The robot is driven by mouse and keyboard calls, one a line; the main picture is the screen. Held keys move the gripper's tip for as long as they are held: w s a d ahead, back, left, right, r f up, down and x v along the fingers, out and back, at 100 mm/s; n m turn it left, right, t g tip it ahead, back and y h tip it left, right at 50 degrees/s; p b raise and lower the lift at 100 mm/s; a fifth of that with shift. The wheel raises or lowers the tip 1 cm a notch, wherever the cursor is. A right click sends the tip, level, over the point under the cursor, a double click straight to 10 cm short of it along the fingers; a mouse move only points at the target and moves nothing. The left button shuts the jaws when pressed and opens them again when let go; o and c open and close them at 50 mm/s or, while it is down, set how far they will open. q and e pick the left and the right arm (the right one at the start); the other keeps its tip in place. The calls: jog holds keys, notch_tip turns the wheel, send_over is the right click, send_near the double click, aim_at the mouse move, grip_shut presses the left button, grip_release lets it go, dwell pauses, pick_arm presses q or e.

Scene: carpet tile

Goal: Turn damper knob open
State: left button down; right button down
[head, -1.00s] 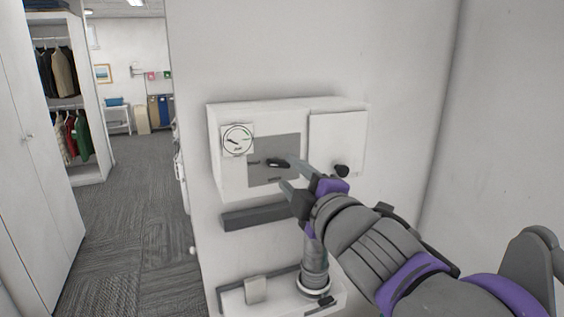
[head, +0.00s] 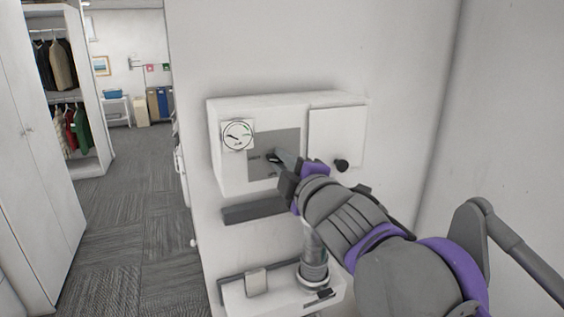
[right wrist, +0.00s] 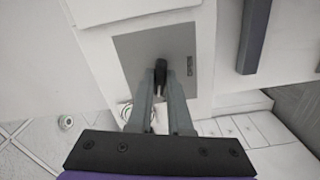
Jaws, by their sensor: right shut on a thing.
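The damper knob (head: 273,157) is a small black lever on a grey plate (head: 262,141) on the front of a white wall box. In the head view my right gripper (head: 277,158) reaches it from the right and partly covers it. In the right wrist view the knob (right wrist: 161,72) sits between the tips of my right gripper (right wrist: 160,84), which is shut on it. A round dial (head: 238,135) with a needle is at the box's upper left. My left gripper is not in view.
A white door panel (head: 336,135) with a black knob (head: 342,165) is right of the plate. A dark grey bar (head: 254,213) and a lower white unit (head: 235,298) with a grey cylinder are below. Carpeted floor (head: 140,220) is open at left.

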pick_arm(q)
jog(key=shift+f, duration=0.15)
pick_arm(e)
jog(key=m+b, duration=0.1)
jog(key=m, duration=0.2)
jog(key=shift+f+m, duration=0.1)
jog(key=shift+m, duration=0.3)
jog(key=m+b, duration=0.1)
jog(key=m, duration=0.2)
jog(key=shift+m, duration=0.3)
jog(key=m+b, duration=0.2)
jog(key=m, duration=0.2)
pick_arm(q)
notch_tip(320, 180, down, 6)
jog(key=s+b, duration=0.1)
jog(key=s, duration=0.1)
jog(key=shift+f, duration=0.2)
pick_arm(e)
jog(key=shift+m, duration=1.8)
jog(key=c, duration=0.8)
grip_release()
jog(key=shift+c, duration=0.2)
